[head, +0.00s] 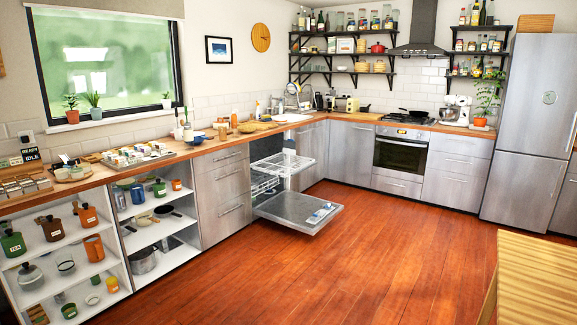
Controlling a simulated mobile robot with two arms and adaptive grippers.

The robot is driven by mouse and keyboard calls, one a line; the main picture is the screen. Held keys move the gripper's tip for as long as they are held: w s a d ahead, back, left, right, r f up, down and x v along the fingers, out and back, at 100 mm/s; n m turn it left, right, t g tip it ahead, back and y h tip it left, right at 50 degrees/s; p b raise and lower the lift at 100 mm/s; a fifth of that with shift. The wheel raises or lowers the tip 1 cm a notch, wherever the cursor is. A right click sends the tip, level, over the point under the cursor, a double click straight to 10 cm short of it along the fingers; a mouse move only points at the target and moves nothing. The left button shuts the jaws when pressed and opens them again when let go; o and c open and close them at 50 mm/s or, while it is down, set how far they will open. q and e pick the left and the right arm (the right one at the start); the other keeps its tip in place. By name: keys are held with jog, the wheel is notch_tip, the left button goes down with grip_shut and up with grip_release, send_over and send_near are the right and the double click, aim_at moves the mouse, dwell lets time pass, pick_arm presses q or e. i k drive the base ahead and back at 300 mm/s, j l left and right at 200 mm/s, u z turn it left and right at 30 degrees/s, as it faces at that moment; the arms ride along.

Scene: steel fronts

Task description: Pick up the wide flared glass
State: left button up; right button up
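I cannot pick out the wide flared glass with certainty. A small clear glass-like vessel (65,264) stands on the middle shelf of the open shelf unit at the left, beside a lidded glass pot (30,276). It is too small here to tell whether its rim flares. Neither of my grippers is in view.
The dishwasher door (298,211) hangs open over the floor, with its upper rack (284,163) pulled out. A wooden table (541,275) stands at the lower right. The wooden counter (105,172) carries trays and several small items. The middle floor (390,240) is clear.

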aim_at(222, 129)
jog(key=i, duration=3.4)
jog(key=l+z, duration=0.05)
jog(key=l, duration=0.15)
